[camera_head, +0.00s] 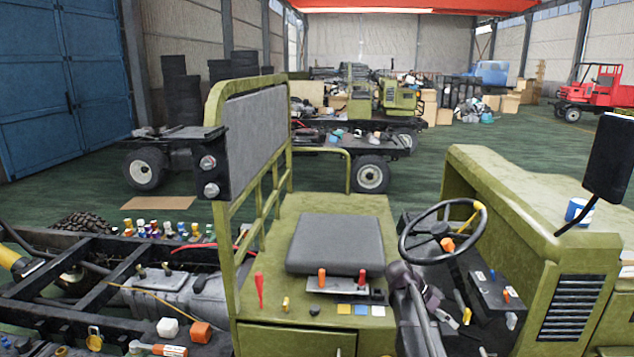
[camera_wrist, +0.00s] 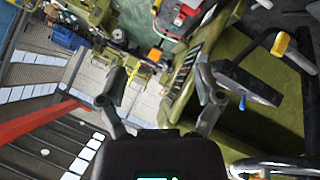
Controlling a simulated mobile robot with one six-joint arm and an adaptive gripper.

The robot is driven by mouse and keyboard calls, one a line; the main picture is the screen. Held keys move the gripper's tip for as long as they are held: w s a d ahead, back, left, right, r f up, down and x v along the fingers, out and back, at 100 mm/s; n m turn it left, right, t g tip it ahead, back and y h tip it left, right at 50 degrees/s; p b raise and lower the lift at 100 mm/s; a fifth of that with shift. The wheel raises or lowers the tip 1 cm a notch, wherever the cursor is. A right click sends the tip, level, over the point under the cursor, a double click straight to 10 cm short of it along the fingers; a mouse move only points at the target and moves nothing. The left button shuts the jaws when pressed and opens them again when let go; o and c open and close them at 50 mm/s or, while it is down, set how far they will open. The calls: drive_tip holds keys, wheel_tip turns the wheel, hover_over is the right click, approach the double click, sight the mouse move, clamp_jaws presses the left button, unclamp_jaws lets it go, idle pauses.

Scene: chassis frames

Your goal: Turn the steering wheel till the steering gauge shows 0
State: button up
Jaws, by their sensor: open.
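The steering wheel (camera_head: 404,246) has a dark rim, a yellow knob (camera_head: 480,206) at its upper right and an orange part near its hub. It stands tilted in the green cab, right of the seat. In the wrist view, a yellow-capped part (camera_wrist: 280,45) shows at the right, apart from my fingers. My gripper (camera_wrist: 160,92) is open, with nothing between its fingers. In the head view my arm is in front of the wheel's lower left, and the fingertips are hard to make out there. I cannot identify the steering gauge or read a value.
A grey seat (camera_head: 335,243) and a small panel with orange and red levers (camera_head: 338,283) lie left of the wheel. The green hood (camera_head: 520,205) and a black mirror (camera_head: 609,160) are on the right. A dark box (camera_head: 492,292) sits below the wheel.

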drive_tip(key=s+a+f+n+t+y+b, duration=0.2)
drive_tip(key=s+a+f+n+y+b, duration=0.2)
drive_tip(key=s+a+f+n, duration=0.3)
drive_tip(key=s+a+f+n+t+y+b, duration=0.2)
drive_tip(key=s+a+f+n+y+b, duration=0.3)
drive_tip(key=a+f+n, duration=0.3)
drive_tip(key=s+a+f+b, duration=0.1)
drive_tip(key=a+f, duration=0.2)
drive_tip(key=f, duration=0.1)
drive_tip(key=shift+s+b, duration=0.35)
drive_tip(key=shift+b, duration=0.05)
